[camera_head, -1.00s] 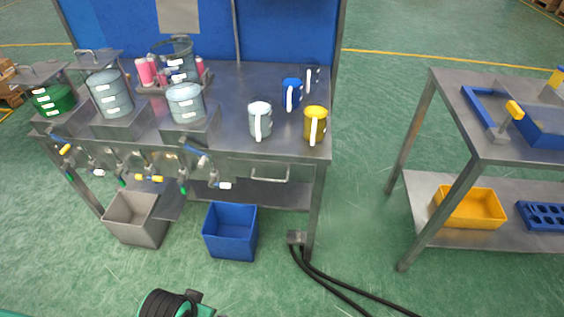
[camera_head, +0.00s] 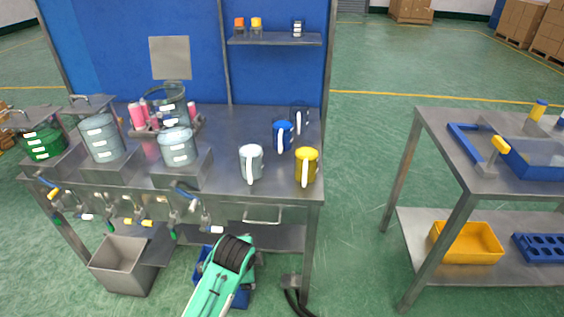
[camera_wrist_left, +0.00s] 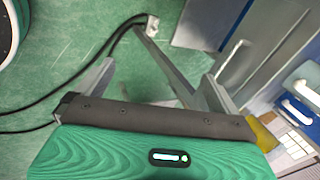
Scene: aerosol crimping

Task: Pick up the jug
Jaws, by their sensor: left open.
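Several jugs with white handles stand upright on the steel bench (camera_head: 225,185). A pale grey jug (camera_head: 257,160) and a yellow jug (camera_head: 312,166) are near its front right edge. A blue jug (camera_head: 277,134) stands behind them, and a dark, see-through jug (camera_head: 306,121) is farther back. My left arm is low in front of the bench; its fingers are not clear in the head view. In the left wrist view my left gripper (camera_wrist_left: 152,88) is open and empty, with floor and bench frame beyond it. My right gripper is out of view.
Metal pots (camera_head: 178,147) stand on blocks at the left of the bench, with valves along its front. A grey bin (camera_head: 125,265) is on the floor below. A steel cart (camera_head: 470,180) stands at the right, with clear floor between.

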